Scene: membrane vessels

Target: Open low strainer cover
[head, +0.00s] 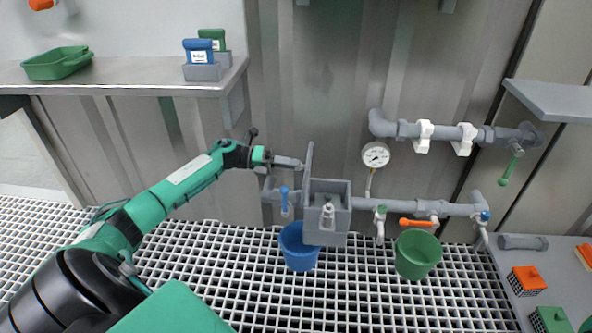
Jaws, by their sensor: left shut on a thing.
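The low strainer (336,226) is a grey box set in the low pipe run on the wall, and its top is open. Its cover (308,168) is a thin grey plate standing about upright at the box's left edge. My left gripper (297,163) reaches in from the left and is shut at the cover's upper part; the exact grip on it is too small to make out. A light-coloured fitting (327,213) is on the front of the box. My right gripper is not in view.
A blue bucket (298,252) and a green bucket (417,260) stand on the grating below. A blue-handled valve (284,199) is left of the box, an orange-handled valve (415,222) right. A gauge (375,155) and upper pipe are above. A shelf (130,79) is upper left.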

